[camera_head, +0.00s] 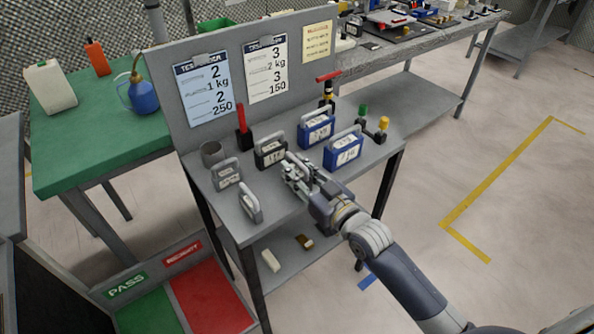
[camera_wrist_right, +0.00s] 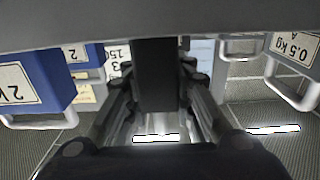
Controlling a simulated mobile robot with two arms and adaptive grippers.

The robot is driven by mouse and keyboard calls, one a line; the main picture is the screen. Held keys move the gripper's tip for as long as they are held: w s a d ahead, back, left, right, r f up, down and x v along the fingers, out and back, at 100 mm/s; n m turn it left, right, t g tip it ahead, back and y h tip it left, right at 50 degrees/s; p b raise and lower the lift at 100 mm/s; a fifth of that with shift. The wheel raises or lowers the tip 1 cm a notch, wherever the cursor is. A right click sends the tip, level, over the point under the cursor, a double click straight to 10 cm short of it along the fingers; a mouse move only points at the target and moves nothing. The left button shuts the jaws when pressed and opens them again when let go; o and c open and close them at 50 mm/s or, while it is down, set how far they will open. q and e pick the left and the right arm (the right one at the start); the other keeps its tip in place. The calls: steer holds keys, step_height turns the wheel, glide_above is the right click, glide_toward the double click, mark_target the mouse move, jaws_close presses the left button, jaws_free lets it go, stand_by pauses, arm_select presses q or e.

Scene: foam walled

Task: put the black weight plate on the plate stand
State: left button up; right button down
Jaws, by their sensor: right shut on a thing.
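The black weight plate (camera_head: 270,153) stands upright on the grey table (camera_head: 217,202), with a pale label and a grey handle. My right gripper (camera_head: 290,167) is at its right side. In the right wrist view the black weight plate (camera_wrist_right: 154,75) shows as a dark block between the fingers of the right gripper (camera_wrist_right: 158,100), which is shut on it. Whether it touches the table is hidden. I cannot pick out the plate stand with certainty. My left gripper is not in view.
Blue weights (camera_head: 343,149) stand close to the right and behind. A red-handled tool (camera_head: 243,130) and a green-and-yellow-knobbed piece (camera_head: 382,123) stand nearby. A sign board (camera_head: 185,123) rises behind.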

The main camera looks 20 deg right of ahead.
steer(key=shift+r, duration=0.35)
steer(key=shift+f, duration=0.1)
steer(key=c, duration=1.4)
jaws_free()
steer(key=shift+f, duration=0.25)
steer(key=shift+o, duration=0.2)
steer(key=shift+r, duration=0.2)
steer(key=p+v, duration=0.4)
steer(key=v, duration=0.8)
